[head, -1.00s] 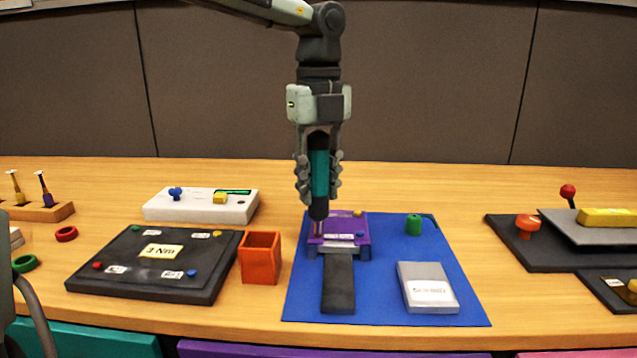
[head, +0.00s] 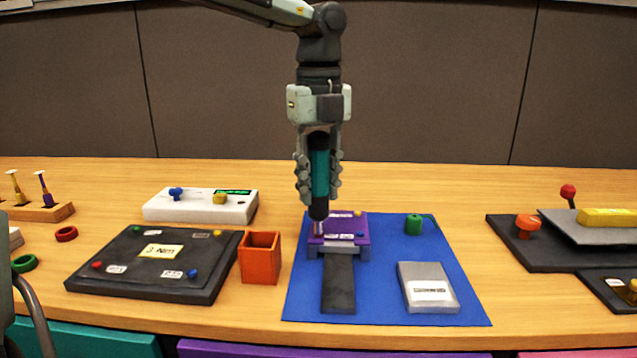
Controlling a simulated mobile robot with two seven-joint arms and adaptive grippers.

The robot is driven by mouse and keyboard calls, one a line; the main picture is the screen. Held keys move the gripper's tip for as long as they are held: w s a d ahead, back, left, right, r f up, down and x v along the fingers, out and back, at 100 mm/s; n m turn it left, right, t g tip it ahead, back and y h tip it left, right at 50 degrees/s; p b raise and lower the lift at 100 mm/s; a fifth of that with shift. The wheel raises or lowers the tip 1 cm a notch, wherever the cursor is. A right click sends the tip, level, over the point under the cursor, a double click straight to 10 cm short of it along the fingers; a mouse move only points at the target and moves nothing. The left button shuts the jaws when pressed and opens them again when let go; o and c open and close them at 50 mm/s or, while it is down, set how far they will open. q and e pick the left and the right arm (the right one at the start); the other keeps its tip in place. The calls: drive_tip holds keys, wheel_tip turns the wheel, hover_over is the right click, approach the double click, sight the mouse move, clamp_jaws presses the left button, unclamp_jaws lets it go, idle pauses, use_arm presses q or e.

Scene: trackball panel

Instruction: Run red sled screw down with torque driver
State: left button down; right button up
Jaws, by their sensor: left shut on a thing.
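My left gripper (head: 319,178) points straight down and is shut on the torque driver (head: 319,170), which has a teal and black handle. The driver stands upright over the left side of the purple sled (head: 362,226), with its bit end at the sled's left part. My right gripper is not in view.
The sled sits on a blue mat (head: 388,300) with a grey box (head: 427,285) and a green piece (head: 413,224). An orange bin (head: 261,263) and a dark panel (head: 135,282) with coloured knobs stand left. A white box (head: 195,207) stands behind. Dark trays (head: 540,255) stand right.

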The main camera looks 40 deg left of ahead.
sight(319, 133)
use_arm(q)
drive_tip(key=shift+s+f, duration=0.1)
drive_tip(key=shift+f, duration=0.05)
drive_tip(key=shift+r+p, duration=1.9)
drive_tip(key=shift+r, duration=1.2)
